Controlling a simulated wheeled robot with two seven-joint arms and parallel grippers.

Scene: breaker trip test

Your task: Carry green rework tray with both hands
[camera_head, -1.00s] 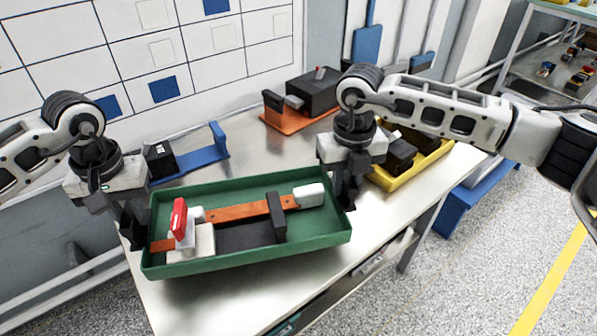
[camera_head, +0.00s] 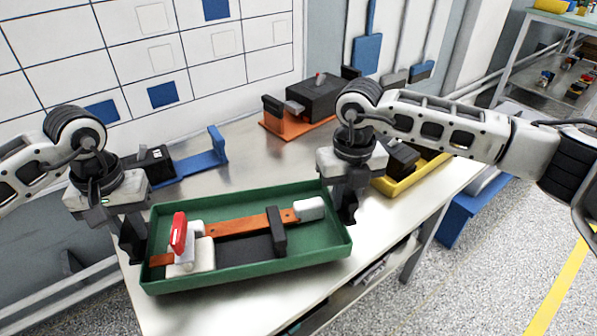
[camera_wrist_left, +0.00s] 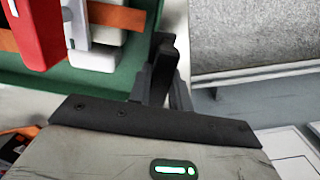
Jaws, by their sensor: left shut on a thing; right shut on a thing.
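The green rework tray (camera_head: 300,262) is at the front of the metal table in the head view. Inside it lie an orange strip, a black block, white blocks and a red part (camera_head: 178,233). My left gripper (camera_head: 134,246) is shut on the tray's left end wall. In the left wrist view the left gripper (camera_wrist_left: 165,85) meets the green wall (camera_wrist_left: 125,85) beside the red part. My right gripper (camera_head: 347,208) is shut on the tray's right end wall. I cannot tell whether the tray's underside touches the table.
Behind the tray stand a blue fixture (camera_head: 200,162), an orange fixture with a dark box (camera_head: 310,100) and a yellow tray (camera_head: 425,172). The metal table (camera_head: 395,232) is bare to the right of the green tray. A shelf rack (camera_head: 545,60) stands far right.

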